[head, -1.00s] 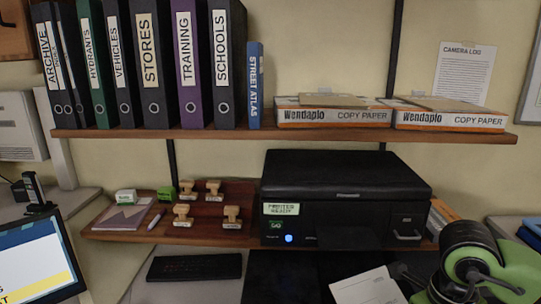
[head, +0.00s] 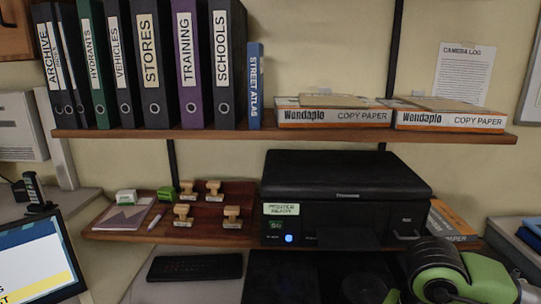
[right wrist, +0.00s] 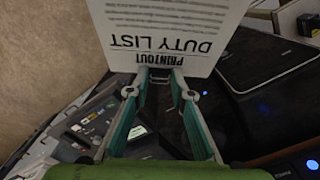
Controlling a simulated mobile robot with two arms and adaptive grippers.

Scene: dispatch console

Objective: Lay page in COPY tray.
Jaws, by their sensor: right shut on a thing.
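In the right wrist view a white page (right wrist: 170,28) shows upside-down print reading "PRINTOUT DUTY LIST". My right gripper (right wrist: 160,72) is shut on the page's near edge, and the page stands out beyond the fingertips. In the head view only part of my right arm shows at the bottom right; its fingertips and the page are out of that picture. My left gripper is in neither view. I cannot make out a tray labelled COPY in these frames.
A black printer (head: 345,188) with a lit blue button stands on the lower shelf, right of several stamps (head: 207,205). A keyboard (head: 195,267) lies below. Binders (head: 150,65) and copy paper boxes (head: 333,117) fill the upper shelf. A monitor (head: 38,265) stands at lower left.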

